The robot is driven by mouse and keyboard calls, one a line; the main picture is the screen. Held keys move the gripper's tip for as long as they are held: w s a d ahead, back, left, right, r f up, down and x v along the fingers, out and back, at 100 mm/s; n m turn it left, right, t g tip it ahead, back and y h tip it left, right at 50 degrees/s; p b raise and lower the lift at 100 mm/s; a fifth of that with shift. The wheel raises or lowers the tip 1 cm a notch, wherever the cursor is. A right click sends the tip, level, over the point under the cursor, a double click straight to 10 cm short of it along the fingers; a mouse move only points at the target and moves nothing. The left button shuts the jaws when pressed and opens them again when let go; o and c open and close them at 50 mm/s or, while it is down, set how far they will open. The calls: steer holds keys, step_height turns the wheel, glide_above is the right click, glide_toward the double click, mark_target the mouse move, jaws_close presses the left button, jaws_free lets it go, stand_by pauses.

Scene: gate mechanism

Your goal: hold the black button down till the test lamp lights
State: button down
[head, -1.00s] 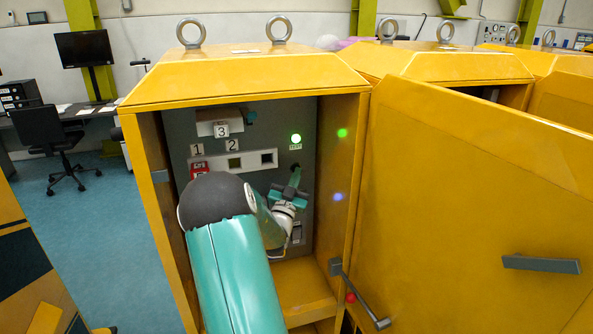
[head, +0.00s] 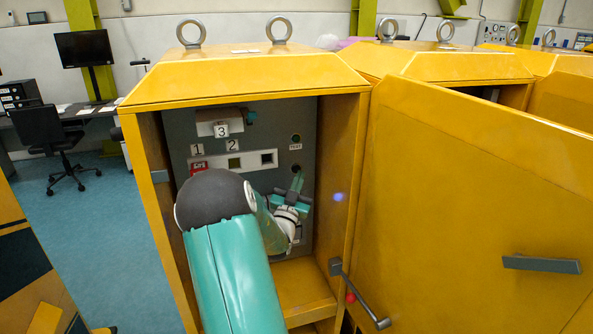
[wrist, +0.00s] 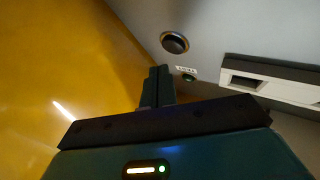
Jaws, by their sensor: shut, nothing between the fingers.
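The black button (head: 296,169) is on the grey panel inside the yellow cabinet, just below the TEST label. In the wrist view the button (wrist: 175,42) shows as a dark round disc with a pale rim. The test lamp (head: 296,138) above the label is dark green and unlit; it also looks dark in the wrist view (wrist: 188,77). My gripper (head: 299,177) is shut and empty in front of the panel, close to the button. In the wrist view its fingertips (wrist: 159,71) appear apart from the button.
The cabinet's right inner wall (head: 340,180) is close beside my gripper. A white strip with windows (head: 250,161), number plates and a red tag (head: 198,167) are left of the button. The yellow door (head: 470,220) stands open at the right.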

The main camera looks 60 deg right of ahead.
steer(key=s+a, duration=0.3)
stand_by(0.4)
steer(key=shift+a, duration=0.1)
stand_by(0.8)
